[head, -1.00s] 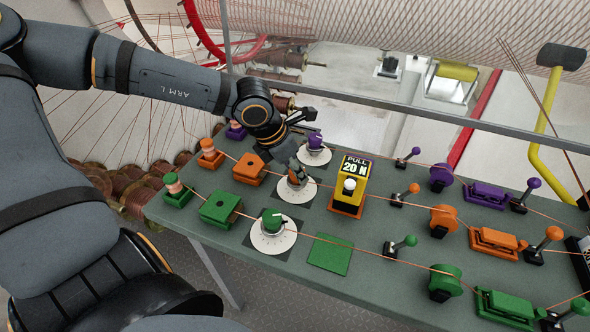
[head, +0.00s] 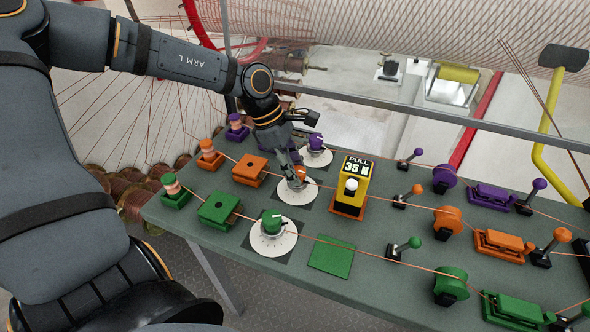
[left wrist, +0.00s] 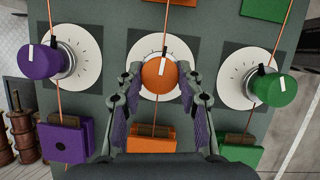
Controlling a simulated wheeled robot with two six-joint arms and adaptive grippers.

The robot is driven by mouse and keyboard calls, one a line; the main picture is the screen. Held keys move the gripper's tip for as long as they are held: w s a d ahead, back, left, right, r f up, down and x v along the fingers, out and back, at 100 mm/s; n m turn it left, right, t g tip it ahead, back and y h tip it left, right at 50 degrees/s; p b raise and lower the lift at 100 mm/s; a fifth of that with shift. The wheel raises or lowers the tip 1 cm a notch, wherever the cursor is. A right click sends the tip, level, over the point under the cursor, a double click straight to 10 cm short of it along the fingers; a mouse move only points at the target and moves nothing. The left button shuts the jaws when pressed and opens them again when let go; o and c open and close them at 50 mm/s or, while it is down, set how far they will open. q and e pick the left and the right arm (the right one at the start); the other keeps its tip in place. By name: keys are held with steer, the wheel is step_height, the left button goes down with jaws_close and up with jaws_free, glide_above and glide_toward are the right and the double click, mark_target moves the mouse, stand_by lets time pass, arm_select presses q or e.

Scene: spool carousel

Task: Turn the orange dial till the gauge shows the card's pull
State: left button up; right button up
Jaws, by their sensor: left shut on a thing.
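The orange dial (left wrist: 159,75) sits on a white round scale between the fingers of my left gripper (left wrist: 160,82). My left gripper, also in the head view (head: 297,175), is shut on the orange dial. No card with a pull value can be made out. My right gripper is not in view.
The purple dial (head: 316,142) and green dial (head: 271,220) flank the orange one closely. An orange block (head: 250,170) lies left of it.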

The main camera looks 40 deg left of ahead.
arm_select(q)
steer(key=shift+m, duration=0.5)
steer(key=o, duration=1.2)
steer(key=shift+c, duration=0.2)
